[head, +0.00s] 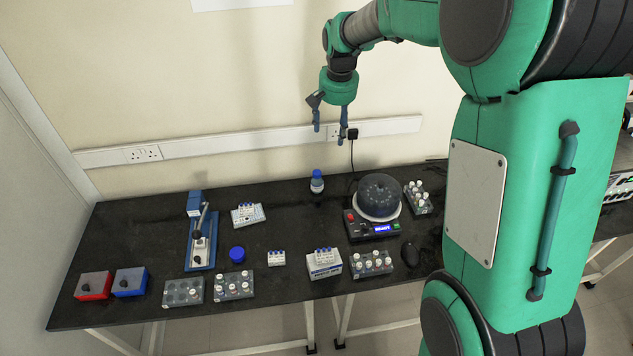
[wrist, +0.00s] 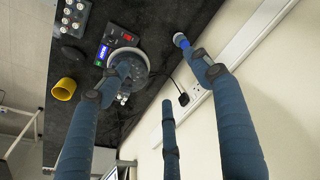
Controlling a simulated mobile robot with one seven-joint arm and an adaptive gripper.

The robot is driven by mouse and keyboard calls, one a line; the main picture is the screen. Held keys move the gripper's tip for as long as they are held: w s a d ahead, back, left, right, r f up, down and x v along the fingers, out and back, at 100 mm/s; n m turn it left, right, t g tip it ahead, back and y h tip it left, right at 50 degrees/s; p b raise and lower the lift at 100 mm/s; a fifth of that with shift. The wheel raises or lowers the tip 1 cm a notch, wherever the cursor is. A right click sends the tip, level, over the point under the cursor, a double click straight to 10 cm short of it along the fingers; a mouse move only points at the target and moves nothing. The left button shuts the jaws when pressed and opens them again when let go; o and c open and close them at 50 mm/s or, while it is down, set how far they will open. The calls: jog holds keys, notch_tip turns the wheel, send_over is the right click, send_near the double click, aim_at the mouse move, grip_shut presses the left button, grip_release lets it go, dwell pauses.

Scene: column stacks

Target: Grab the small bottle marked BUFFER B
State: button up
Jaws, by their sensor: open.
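A small bottle with a blue cap (head: 317,183) stands upright near the back edge of the black bench; its label is too small to read, so I cannot confirm BUFFER B. It also shows in the wrist view (wrist: 181,40), beside the tip of one finger but apparently well beyond it. My gripper (head: 330,130) is open and empty, pointing down in front of the wall, high above the bottle. In the wrist view my gripper (wrist: 160,75) shows its blue fingers spread apart, with nothing between them.
A round dark-lidded device (head: 379,195) with a lit display stands right of the bottle, its black cable rising to a wall socket. Vial racks (head: 372,264), a blue press (head: 203,235) and a blue lid (head: 237,255) stand elsewhere.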

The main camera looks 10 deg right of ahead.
jog(key=w+a+f+g, duration=0.1)
jog(key=w+f, duration=0.9)
jog(key=f, duration=0.2)
jog(key=m+g+p, duration=0.1)
jog(key=m+p, duration=0.1)
send_over(316, 173)
notch_tip(316, 173, down, 15)
jog(key=shift+d, duration=0.1)
jog(key=shift+w+f, duration=0.1)
jog(key=shift+f, duration=0.35)
jog(key=shift+f+b, duration=0.35)
jog(key=shift+f, duration=3.95)
jog(key=shift+f, duration=0.1)
jog(key=shift+d+f, duration=0.1)
jog(key=shift+f, duration=2.4)
